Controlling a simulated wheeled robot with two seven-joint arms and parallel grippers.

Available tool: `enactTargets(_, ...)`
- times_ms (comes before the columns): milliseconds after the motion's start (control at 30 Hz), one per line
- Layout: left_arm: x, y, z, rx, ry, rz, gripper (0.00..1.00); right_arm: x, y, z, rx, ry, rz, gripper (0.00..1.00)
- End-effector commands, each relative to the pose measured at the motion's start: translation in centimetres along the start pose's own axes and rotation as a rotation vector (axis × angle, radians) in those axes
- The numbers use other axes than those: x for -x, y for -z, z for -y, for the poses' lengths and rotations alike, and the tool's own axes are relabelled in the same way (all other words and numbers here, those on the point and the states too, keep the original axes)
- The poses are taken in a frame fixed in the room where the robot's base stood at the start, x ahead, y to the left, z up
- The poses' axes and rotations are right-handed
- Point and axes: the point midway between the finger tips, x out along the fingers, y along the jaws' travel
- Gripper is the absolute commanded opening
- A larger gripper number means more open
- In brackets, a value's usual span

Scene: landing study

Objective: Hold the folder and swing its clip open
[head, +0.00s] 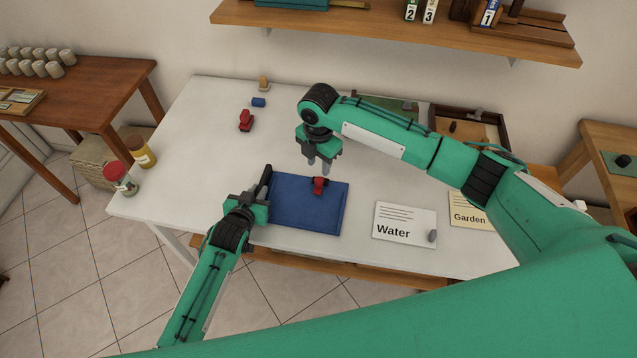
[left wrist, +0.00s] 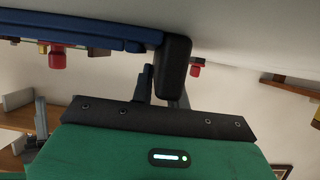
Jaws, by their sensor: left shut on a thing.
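A blue folder (head: 300,217) lies flat on the white table. A red clip (head: 319,187) sits near its far edge. My left gripper (head: 265,190) is shut on the folder's left edge. In the left wrist view, which looks upside down, the folder (left wrist: 75,30) meets a black finger (left wrist: 173,68), and the red clip (left wrist: 57,58) stands out from it. My right gripper (head: 318,168) points down just above the clip, its two fingers slightly apart. I cannot tell whether a fingertip touches the clip.
A white Water card (head: 404,224) and a Garden card (head: 468,210) lie right of the folder. A red object (head: 246,120) and a blue one (head: 259,102) lie at the back left. Jars (head: 120,178) stand at the table's left edge. A wooden tray (head: 470,130) is at back right.

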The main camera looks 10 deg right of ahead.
Motion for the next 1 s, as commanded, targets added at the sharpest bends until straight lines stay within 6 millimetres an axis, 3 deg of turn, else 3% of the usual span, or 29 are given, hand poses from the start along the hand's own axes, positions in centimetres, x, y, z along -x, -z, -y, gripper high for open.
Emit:
enactTargets(500, 0.0, 0.0, 0.0, 0.000, 0.000, 0.000, 0.00, -5.7, 0.0, 0.0, -0.001, 0.000, 0.000, 0.36)
enactTargets(933, 0.0, 0.0, 0.0, 0.000, 0.000, 0.000, 0.00, -6.6, 0.0, 0.0, -0.001, 0.000, 0.001, 0.36)
enactTargets(1000, 0.0, 0.0, 0.0, 0.000, 0.000, 0.000, 0.00, -6.6, 0.0, 0.0, -0.001, 0.000, 0.001, 0.26)
